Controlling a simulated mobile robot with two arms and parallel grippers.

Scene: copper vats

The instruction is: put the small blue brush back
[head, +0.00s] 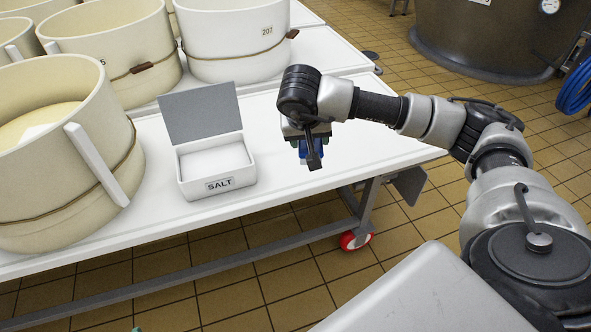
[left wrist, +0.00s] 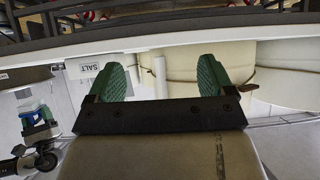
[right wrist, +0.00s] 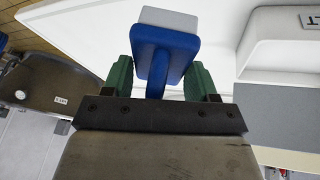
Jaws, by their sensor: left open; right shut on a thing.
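The small blue brush (right wrist: 163,55) has a blue handle and a pale bristle block. In the right wrist view its handle is between the green fingers of my right gripper (right wrist: 172,82), which is shut on it. In the head view my right gripper (head: 311,150) holds the brush (head: 305,150) over the white table's right part, to the right of the salt box; the arm partly hides it. Whether the brush touches the table I cannot tell. My left gripper (left wrist: 168,80) is open and empty in the left wrist view, and is not seen in the head view.
An open white salt box (head: 217,183) with a raised grey lid stands on the white table (head: 270,180). Cream round moulds (head: 60,160) stand left and behind it. The table is clear right of the box. A copper vat (head: 480,40) stands beyond on the tiled floor.

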